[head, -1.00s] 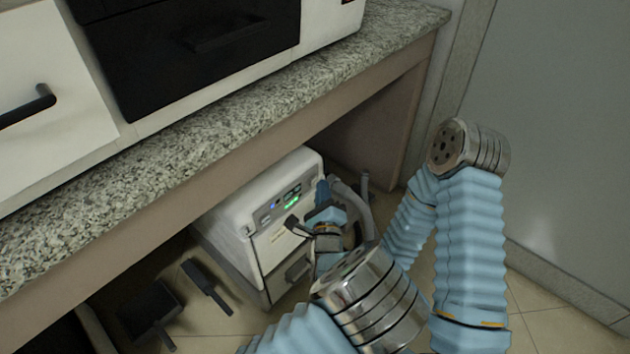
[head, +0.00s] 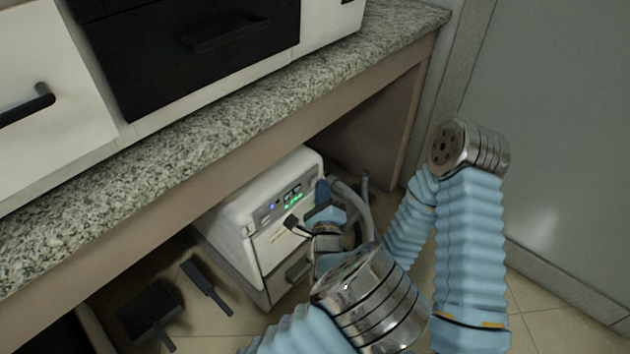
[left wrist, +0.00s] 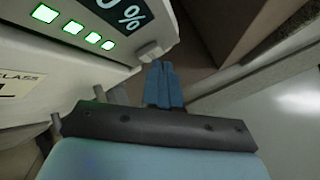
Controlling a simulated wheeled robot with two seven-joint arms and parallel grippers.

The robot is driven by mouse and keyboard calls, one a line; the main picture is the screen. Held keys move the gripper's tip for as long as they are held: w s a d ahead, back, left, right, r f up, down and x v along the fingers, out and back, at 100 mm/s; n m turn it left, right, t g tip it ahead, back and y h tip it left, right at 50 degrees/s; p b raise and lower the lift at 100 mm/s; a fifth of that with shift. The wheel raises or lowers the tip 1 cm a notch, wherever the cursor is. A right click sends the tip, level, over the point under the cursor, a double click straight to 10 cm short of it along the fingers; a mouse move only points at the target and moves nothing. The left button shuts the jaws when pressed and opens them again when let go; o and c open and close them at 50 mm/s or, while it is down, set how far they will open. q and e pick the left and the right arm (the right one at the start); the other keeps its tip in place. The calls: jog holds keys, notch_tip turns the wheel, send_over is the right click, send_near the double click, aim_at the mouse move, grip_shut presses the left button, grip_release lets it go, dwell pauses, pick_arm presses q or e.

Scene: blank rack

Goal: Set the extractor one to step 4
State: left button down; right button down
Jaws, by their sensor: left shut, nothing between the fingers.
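The extractor (head: 237,215) is a white box unit standing on the floor under the counter. Its front panel carries a small dark display and green lights (head: 292,199). In the left wrist view the display (left wrist: 118,14) shows a "%" sign, with several lit green squares (left wrist: 74,27) in a row below it. A grey button (left wrist: 153,51) sits at the panel's lower right corner. My left gripper (head: 322,188) has its blue fingers shut and empty at the panel's right edge. In the left wrist view its fingertips (left wrist: 160,66) are just below the button; whether they touch it I cannot tell. My right gripper is not in view.
A speckled stone counter (head: 190,160) overhangs the extractor. A grey hose (head: 352,203) curves beside it on the right. Dark flat items (head: 150,310) lie on the floor to its left. A grey wall (head: 560,120) stands at right.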

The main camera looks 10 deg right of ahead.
pick_arm(q)
jog(key=shift+s+d, duration=0.35)
jog(key=shift+s, duration=0.15)
